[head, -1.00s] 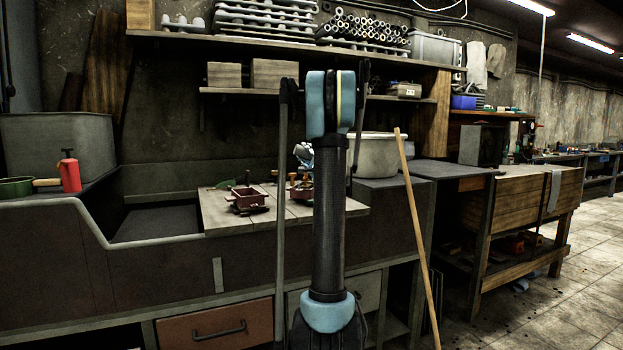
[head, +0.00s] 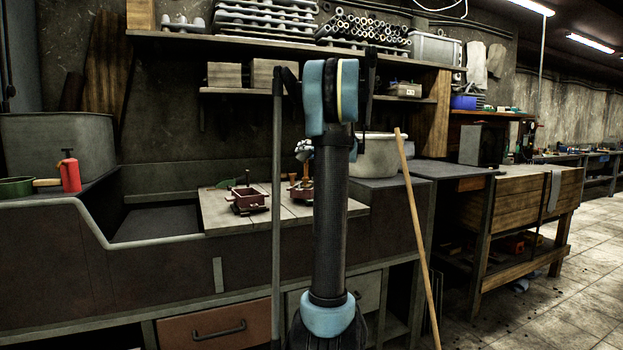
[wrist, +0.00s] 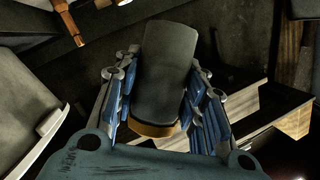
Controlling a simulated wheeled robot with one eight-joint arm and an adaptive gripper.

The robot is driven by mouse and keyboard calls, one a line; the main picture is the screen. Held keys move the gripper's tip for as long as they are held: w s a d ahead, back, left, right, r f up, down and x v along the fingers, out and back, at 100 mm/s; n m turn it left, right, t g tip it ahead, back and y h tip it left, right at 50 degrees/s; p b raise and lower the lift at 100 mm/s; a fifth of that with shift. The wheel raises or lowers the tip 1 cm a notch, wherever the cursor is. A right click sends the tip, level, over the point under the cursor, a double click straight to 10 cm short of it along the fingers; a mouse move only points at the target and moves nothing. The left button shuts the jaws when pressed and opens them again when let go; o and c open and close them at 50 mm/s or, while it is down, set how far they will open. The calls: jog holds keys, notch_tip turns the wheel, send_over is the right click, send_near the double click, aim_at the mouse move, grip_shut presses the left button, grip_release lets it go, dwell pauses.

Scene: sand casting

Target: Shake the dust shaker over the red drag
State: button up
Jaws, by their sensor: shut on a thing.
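My gripper (wrist: 162,78) is shut on the dust shaker (wrist: 166,65), a dark grey cylinder with an orange-brown band at its near end. Its blue-padded fingers hold the shaker from both sides in the wrist view. In the head view only a small pale part of my gripper (head: 304,148) shows beside my arm, and the shaker is hidden. A dark red mould box (head: 248,202) sits on the wooden board at left. A second reddish box (head: 300,190) stands right of it, partly behind my arm. I cannot tell which is the drag.
The wooden board (head: 222,214) lies on the bench beside a recessed bin (head: 155,222). A red bottle (head: 69,172) and a green pan (head: 15,187) stand at left. A wooden pole (head: 416,230) leans at the bench's front right.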

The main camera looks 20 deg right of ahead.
jog(key=n, duration=0.1)
jog(key=n+g+h, duration=0.1)
jog(key=shift+a+r+n, duration=0.1)
jog(key=shift+r+n, duration=0.1)
jog(key=shift+n, duration=0.2)
jog(key=shift+r+n+g+h, duration=0.1)
jog(key=shift+n+g+h, duration=0.4)
jog(key=shift+n+h, duration=0.6)
